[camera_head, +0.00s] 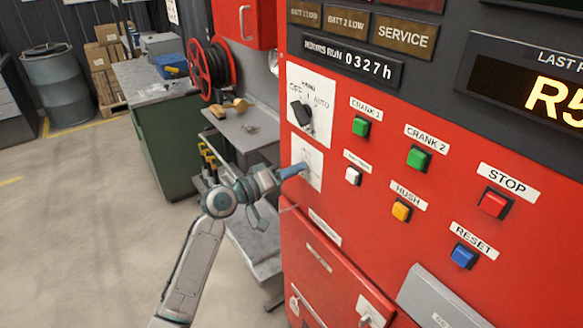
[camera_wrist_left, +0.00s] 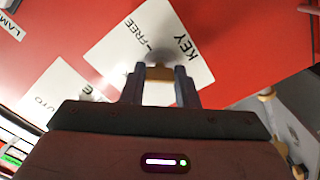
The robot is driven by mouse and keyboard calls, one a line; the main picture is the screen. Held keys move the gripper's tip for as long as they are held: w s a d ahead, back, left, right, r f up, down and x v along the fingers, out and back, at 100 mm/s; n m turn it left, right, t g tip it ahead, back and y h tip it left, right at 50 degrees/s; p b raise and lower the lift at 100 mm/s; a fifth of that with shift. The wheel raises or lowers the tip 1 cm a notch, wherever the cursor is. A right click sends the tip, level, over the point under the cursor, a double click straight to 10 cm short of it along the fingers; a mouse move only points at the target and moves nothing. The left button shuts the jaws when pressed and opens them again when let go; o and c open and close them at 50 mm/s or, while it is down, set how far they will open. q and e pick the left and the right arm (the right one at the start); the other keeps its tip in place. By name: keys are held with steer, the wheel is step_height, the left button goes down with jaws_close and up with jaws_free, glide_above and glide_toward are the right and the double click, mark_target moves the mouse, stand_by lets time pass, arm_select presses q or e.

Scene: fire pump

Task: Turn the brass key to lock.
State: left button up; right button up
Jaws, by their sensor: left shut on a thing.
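My left gripper (camera_head: 299,171) reaches the white key plate on the red panel (camera_head: 310,165), and the key is hidden behind the fingers in the head view. In the left wrist view the two fingers of my left gripper (camera_wrist_left: 160,82) are shut on the brass key (camera_wrist_left: 158,73). The key sits at the round grey lock (camera_wrist_left: 156,58) on the white plate (camera_wrist_left: 125,45), which reads KEY and FREE. How far the key is turned cannot be told. My right gripper is not in view.
Above the key plate is a black rotary selector (camera_head: 301,112). To the right are green crank buttons (camera_head: 361,127), a white button (camera_head: 353,176) and a red stop button (camera_head: 494,203). A grey bench (camera_head: 245,130) stands to the left, and open floor (camera_head: 80,210) lies beyond.

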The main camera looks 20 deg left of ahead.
arm_select(q)
steer(key=shift+o, duration=0.2)
steer(key=n+p, duration=0.2)
steer(key=n, duration=0.1)
steer(key=shift+r+n, duration=0.15)
steer(key=shift+n, duration=0.15)
steer(key=n+p, duration=0.2)
steer(key=n, duration=0.2)
steer(key=shift+n, duration=0.3)
steer(key=shift+c, duration=0.2)
steer(key=o, duration=1)
steer(key=b+v, duration=0.4)
steer(key=v, duration=0.7)
steer(key=shift+f, duration=0.2)
